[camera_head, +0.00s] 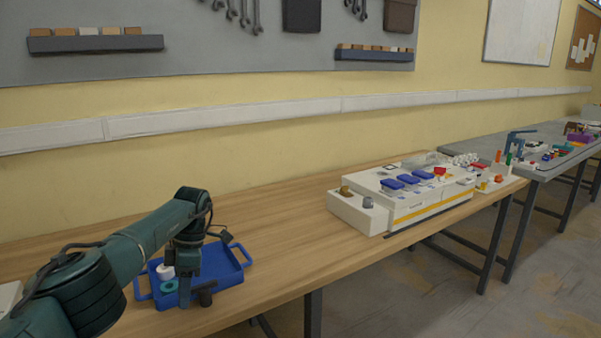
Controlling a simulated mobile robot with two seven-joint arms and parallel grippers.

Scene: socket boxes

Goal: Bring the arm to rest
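My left arm, dark green, comes in from the lower left and bends down at the wrist. Its gripper (187,298) points down over the near part of a blue tray (238,268) with handles. Whether its fingers are apart or closed is too small to tell. In the tray, a white round piece (165,271) and a teal ring-like piece (169,286) lie just left of the gripper. A small dark piece (206,294) is just right of it; I cannot tell if they touch. My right gripper is not in view.
The tray is on a wooden table (290,245). A white socket box unit (400,212) with blue and yellow parts stands further right. Bare tabletop lies between them. A grey table (545,170) with small parts stands beyond. A wall with a ledge (240,112) runs behind.

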